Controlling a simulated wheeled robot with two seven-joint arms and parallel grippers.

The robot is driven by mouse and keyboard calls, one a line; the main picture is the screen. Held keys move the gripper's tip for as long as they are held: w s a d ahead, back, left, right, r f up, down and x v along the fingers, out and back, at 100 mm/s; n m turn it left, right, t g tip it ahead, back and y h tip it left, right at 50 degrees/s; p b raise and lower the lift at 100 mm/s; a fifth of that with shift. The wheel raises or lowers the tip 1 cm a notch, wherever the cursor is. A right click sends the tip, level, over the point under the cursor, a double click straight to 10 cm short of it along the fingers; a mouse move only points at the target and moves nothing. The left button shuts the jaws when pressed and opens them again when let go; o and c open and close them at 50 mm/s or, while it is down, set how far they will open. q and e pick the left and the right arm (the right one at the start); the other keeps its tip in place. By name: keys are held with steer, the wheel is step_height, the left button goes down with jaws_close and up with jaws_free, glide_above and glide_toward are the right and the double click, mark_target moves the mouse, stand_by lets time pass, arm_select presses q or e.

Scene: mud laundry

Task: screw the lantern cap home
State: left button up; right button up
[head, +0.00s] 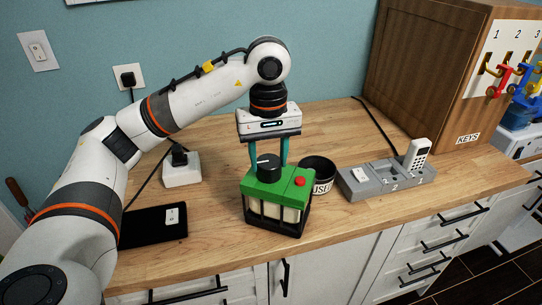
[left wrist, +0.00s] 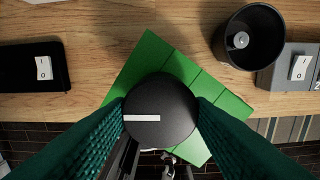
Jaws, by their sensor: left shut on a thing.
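The lantern (head: 276,203) stands upright near the counter's front edge, with a green top, a dark frame and pale panels. Its round black cap (head: 268,166) sits on the green top, beside a red button (head: 300,181). In the left wrist view the cap (left wrist: 161,112) fills the middle and carries a white line pointing left; the green top (left wrist: 150,60) shows around it. My left gripper (head: 268,160) comes straight down from above, its teal fingers shut on the cap from both sides. The cap's thread is hidden. My right gripper is not in view.
A black cup (head: 318,176) stands close behind the lantern's right side. A wooden key cabinet (head: 430,70) stands back right.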

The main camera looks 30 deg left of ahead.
arm_select(q)
steer(key=o, duration=1.1)
steer(key=shift+a+f, duration=0.1)
steer(key=shift+f, duration=0.05)
steer(key=c, duration=0.4)
steer(key=shift+o, duration=0.2)
steer(key=r+p, duration=0.6)
steer(key=r, duration=0.1)
steer(key=shift+s+a+r+p, duration=0.1)
steer(key=shift+a+r+p, duration=0.1)
steer(key=shift+p, duration=0.1)
steer(key=shift+f, duration=0.1)
